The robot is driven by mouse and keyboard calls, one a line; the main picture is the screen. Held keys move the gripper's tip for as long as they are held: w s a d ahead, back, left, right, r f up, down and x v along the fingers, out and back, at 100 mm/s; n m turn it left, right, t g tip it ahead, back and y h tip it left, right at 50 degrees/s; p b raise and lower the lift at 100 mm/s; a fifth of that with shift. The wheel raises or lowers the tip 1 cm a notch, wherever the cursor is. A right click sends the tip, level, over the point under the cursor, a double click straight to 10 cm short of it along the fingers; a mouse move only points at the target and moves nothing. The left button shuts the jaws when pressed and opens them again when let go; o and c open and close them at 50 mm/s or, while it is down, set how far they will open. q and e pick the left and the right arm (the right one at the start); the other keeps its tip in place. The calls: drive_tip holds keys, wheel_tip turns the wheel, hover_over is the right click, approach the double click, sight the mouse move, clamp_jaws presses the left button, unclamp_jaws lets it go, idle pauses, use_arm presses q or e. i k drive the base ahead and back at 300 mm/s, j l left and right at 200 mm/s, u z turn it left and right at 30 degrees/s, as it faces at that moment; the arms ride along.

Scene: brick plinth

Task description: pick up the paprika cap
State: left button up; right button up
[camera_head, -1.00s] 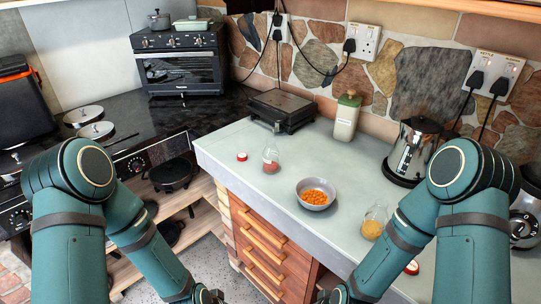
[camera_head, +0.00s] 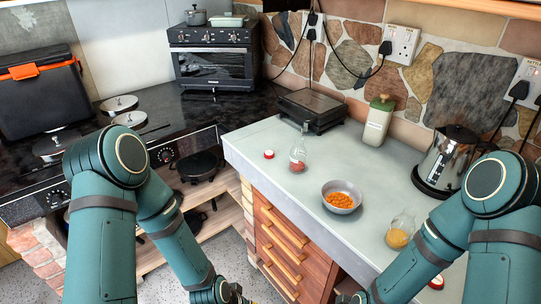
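A small red cap with a white top (camera_head: 269,154) lies on the grey worktop (camera_head: 300,215), left of a glass jar with red powder (camera_head: 298,155), likely the paprika. A second red cap (camera_head: 436,282) lies near a glass jar with yellow contents (camera_head: 400,232), partly behind my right arm. My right gripper (camera_head: 350,299) is also cut off at the bottom edge. Both are well away from the caps, and their finger opening cannot be made out.
A grey bowl of orange pieces (camera_head: 341,197) stands mid-worktop. A black grill (camera_head: 312,109), a green-lidded canister (camera_head: 377,121) and a kettle (camera_head: 447,160) stand behind. Wooden drawers (camera_head: 285,245) are under the front edge. The worktop around the left cap is mostly clear.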

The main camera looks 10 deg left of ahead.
sight(269, 154)
drive_tip(key=i+j+z, duration=0.1)
drive_tip(key=z, duration=0.8)
drive_tip(key=j+z, duration=0.75)
drive_tip(key=j, duration=0.15)
drive_tip(key=k+j+z, duration=0.15)
drive_tip(key=j, duration=0.3)
drive_tip(key=j+z, duration=0.2)
drive_tip(key=j, duration=0.3)
drive_tip(key=k, duration=0.1)
